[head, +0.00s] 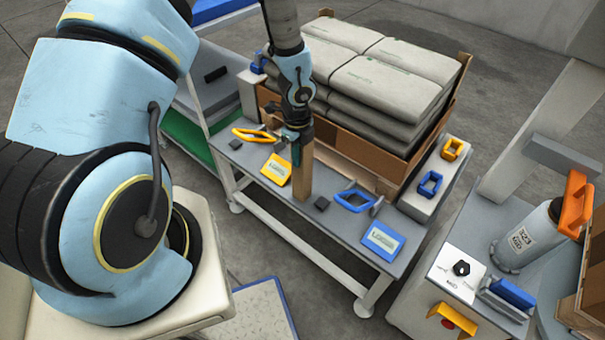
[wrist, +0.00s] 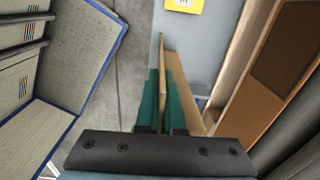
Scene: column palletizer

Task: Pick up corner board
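The corner board (head: 302,172) is a tall brown angled strip, upright at the grey bench by the stacked sacks. Its lower end appears to be at the bench top; I cannot tell whether it touches. My gripper (head: 293,138) is at its upper end, pointing down. In the wrist view, my gripper's green fingers (wrist: 164,103) lie on either side of one thin flange of the corner board (wrist: 163,80), close against it. The other flange runs to the right of the right finger. The fingers hide part of the board.
Stacked grey sacks (head: 372,75) sit in a cardboard surround (head: 365,152) just behind the board. The grey bench (head: 262,183) carries a yellow-framed card (head: 276,170), a blue-framed card (head: 383,240), and yellow (head: 253,135) and blue (head: 354,201) handles. A grey cylinder (head: 522,238) stands at right.

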